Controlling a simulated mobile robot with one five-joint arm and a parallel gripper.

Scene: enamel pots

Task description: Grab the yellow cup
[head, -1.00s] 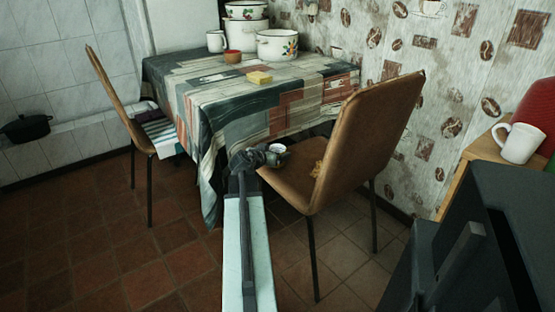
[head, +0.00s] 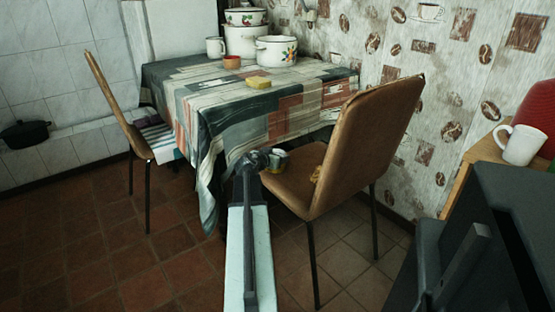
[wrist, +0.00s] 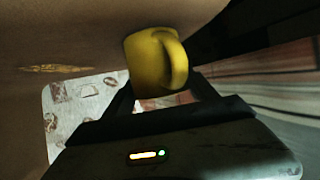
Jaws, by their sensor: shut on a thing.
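The yellow cup (wrist: 148,62) shows large in the wrist view, with its round handle (wrist: 176,62) on the right side. My gripper (wrist: 162,85) is shut on the cup, with a finger at either side of its lower part. In the head view my gripper (head: 262,158) is at the front left edge of the brown chair seat (head: 290,185), with the small cup (head: 278,161) just right of it. Whether the cup touches the seat cannot be told.
A table (head: 215,95) with a patchwork cloth stands behind, holding white pots (head: 277,50), a white mug (head: 215,47), a red bowl (head: 232,62) and a yellow sponge (head: 258,82). The chair back (head: 370,140) rises on the right. Open tiled floor (head: 130,240) lies left.

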